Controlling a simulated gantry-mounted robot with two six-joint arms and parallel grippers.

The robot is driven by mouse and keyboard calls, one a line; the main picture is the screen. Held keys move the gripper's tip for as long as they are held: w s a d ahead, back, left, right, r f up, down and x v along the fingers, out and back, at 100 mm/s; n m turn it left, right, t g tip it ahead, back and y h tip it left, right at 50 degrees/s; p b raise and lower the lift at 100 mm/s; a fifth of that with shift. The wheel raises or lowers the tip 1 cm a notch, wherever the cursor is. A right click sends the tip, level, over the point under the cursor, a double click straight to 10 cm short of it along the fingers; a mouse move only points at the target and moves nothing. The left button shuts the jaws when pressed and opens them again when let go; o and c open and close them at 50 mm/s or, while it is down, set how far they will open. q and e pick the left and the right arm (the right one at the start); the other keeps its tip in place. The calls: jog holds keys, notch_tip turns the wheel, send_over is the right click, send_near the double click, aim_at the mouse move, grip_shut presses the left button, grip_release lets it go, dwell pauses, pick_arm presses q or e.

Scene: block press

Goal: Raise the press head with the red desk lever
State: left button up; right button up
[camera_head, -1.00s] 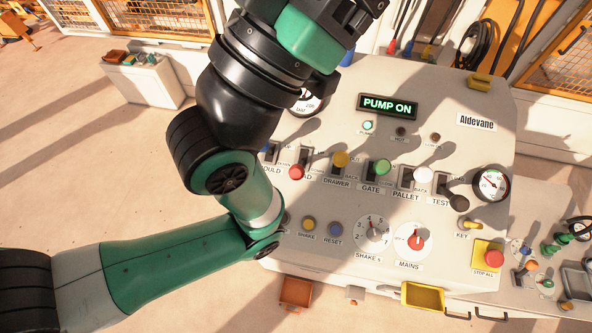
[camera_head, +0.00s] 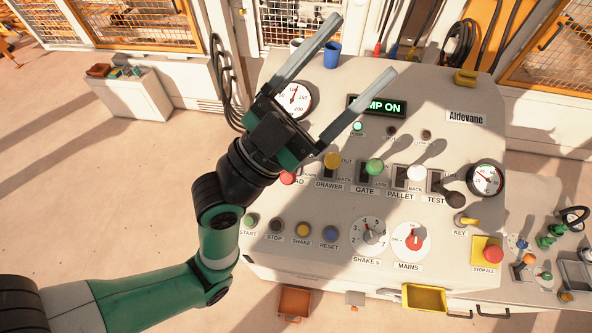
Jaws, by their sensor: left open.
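The red desk lever (camera_head: 288,179) is on the sloped control desk (camera_head: 465,145), at the left of the lever row. Its label is partly covered and only "AD" reads. My left gripper (camera_head: 363,45) is open and empty, its two long grey fingers pointing up and right over the desk's back edge. The gripper's body hangs just above and left of the red knob in the picture, and no finger touches it. The lever's slot is hidden. I cannot make out the press head. My right gripper is not in view.
Yellow (camera_head: 332,160), green (camera_head: 374,166), white (camera_head: 416,173) and black (camera_head: 454,199) lever knobs stand to the right. Below are buttons, two dials and a red stop button (camera_head: 493,254). The display (camera_head: 384,106) is partly covered by a finger. A blue cup (camera_head: 332,54) stands behind.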

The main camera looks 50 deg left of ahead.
pick_arm(q)
jog(key=s+a+f+n+g+y+b, duration=0.2)
jog(key=s+a+f+g+y, duration=0.1)
jog(key=f, duration=0.9)
jog(key=s+a+f+n+g+y+b, duration=0.2)
jog(key=s+a+f, duration=0.1)
jog(key=f, duration=1)
jog(key=s+a+f+n+g+y+b, duration=0.2)
jog(key=s+a+f+n+g+y, duration=0.15)
jog(key=f, duration=0.85)
jog(key=p+x, duration=0.4)
jog(key=x, duration=0.8)
jog(key=shift+w+d+r+m+t+h, duration=0.25)
jog(key=shift+w+r+m+t+h, duration=0.1)
jog(key=shift+w+r+m+t, duration=0.15)
jog(key=shift+s, duration=0.1)
grip_shut()
